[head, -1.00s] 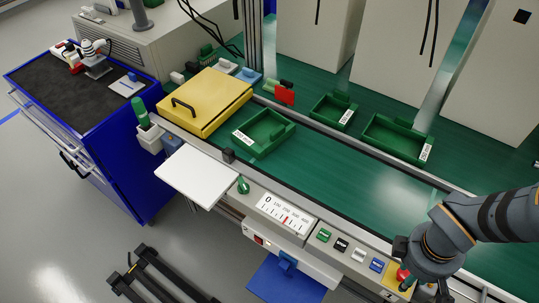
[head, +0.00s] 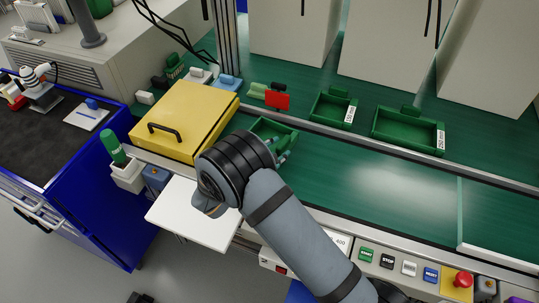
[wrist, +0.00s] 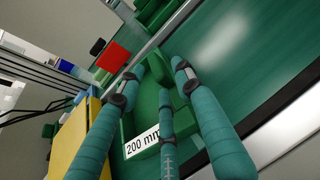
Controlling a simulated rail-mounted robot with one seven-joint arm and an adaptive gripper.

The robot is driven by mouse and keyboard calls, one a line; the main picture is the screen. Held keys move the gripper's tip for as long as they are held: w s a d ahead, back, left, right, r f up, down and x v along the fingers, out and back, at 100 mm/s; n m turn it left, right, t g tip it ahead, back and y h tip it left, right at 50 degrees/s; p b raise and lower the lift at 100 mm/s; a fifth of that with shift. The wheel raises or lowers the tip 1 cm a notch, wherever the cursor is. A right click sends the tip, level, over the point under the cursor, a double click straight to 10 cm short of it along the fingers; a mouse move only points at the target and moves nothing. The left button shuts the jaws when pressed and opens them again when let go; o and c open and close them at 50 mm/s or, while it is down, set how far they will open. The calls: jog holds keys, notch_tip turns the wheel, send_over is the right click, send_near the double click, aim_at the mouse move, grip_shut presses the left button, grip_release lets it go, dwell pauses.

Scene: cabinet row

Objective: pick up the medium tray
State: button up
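The medium tray (head: 272,125) is green and sits on the green belt in the head view, partly hidden behind my arm. In the wrist view the tray (wrist: 146,112) carries a "200 mm" label and lies below and between my fingers. My gripper (wrist: 160,85) has its fingers spread apart over the tray, with the tray's green handle area between the fingertips. Contact cannot be told. In the head view the gripper (head: 284,153) shows only partly past my wrist, at the tray's near right side.
A yellow box with a black handle (head: 187,122) stands close left of the tray. A smaller green tray (head: 333,109) and a larger one (head: 407,131) sit behind the rail. A red card (head: 278,100) stands at the back. The belt to the right is clear.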

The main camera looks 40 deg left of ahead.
aim_at(278, 146)
jog(key=x, duration=0.2)
jog(key=a+x, duration=0.1)
jog(key=x, duration=0.1)
jog(key=shift+w+f, duration=0.15)
jog(key=shift+f, duration=0.05)
jog(key=shift+a+p+x, duration=0.2)
jog(key=shift+p+x, duration=0.65)
jog(key=shift+x, duration=2.25)
jog(key=shift+c, duration=0.2)
jog(key=c, duration=0.8)
grip_shut()
